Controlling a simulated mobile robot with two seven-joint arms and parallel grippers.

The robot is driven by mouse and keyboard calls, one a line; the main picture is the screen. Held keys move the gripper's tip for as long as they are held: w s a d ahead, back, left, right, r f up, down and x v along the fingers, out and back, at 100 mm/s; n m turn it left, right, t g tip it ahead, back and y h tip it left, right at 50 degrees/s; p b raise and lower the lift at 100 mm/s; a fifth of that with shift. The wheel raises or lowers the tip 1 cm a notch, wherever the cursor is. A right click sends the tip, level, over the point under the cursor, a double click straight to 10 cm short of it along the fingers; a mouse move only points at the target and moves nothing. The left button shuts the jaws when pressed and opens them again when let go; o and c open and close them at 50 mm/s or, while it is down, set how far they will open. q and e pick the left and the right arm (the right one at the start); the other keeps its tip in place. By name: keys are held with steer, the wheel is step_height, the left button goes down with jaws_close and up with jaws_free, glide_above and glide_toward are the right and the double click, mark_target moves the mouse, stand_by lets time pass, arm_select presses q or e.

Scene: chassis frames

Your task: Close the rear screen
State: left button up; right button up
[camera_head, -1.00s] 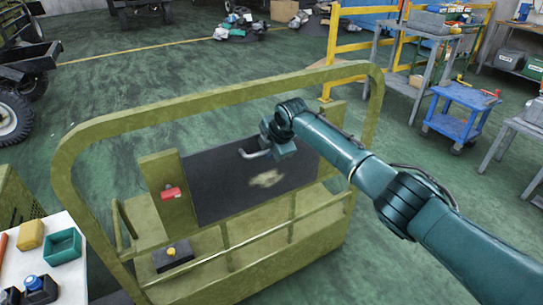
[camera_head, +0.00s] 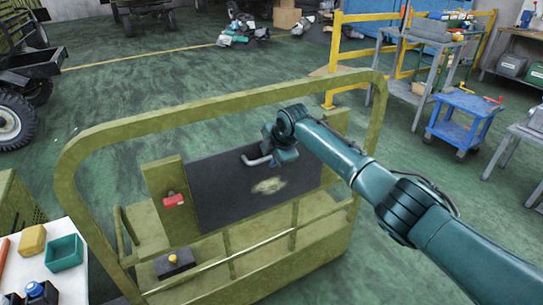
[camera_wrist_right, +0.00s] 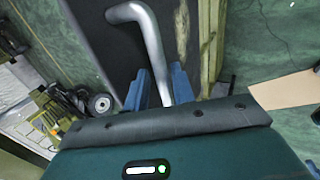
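The rear screen (camera_head: 225,195) is a dark flat panel with a pale worn patch, set within an olive metal frame (camera_head: 230,97). A bent grey handle (camera_head: 258,161) stands out from its upper middle. My right gripper (camera_head: 275,154) is at this handle, with the arm reaching in from the right. In the right wrist view, the handle (camera_wrist_right: 145,28) runs down between the two blue fingers (camera_wrist_right: 158,92), which are close on both sides of it. The grip contact is partly hidden. My left gripper is not in view.
A red block (camera_head: 174,200) sits on the post left of the screen, with a yellow-topped box (camera_head: 174,263) below. A white table (camera_head: 72,291) with bins is at the lower left. A blue cart (camera_head: 462,115) stands at right. Open green floor lies behind the frame.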

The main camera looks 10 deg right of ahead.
steer(key=shift+r, duration=0.2)
steer(key=v, duration=1.3)
steer(key=shift+f, duration=0.2)
steer(key=s+a+f+m+t+y, duration=0.1)
steer(key=s+a+f+m, duration=0.2)
steer(key=f, duration=0.4)
steer(key=s+a+f+m+y, duration=0.1)
steer(key=s+f+m, duration=0.1)
steer(key=s+f, duration=0.4)
steer(key=s+a+f+m+t+y, duration=0.1)
steer(key=s+a+f+m, duration=0.15)
steer(key=f, duration=0.55)
steer(key=s+d+f+m+t, duration=0.1)
steer(key=s+d+f+m, duration=0.1)
steer(key=s, duration=0.5)
steer(key=s+d+f+m+t+h, duration=0.1)
steer(key=s+d+f+m, duration=0.1)
steer(key=s+m, duration=0.3)
steer(key=s+d+f+m+h, duration=0.1)
steer(key=s+d+f+m, duration=0.1)
steer(key=s, duration=0.8)
steer(key=shift+s+d+f+m+t, duration=0.2)
steer(key=shift+d+m+t, duration=0.2)
steer(key=shift+d+m, duration=0.65)
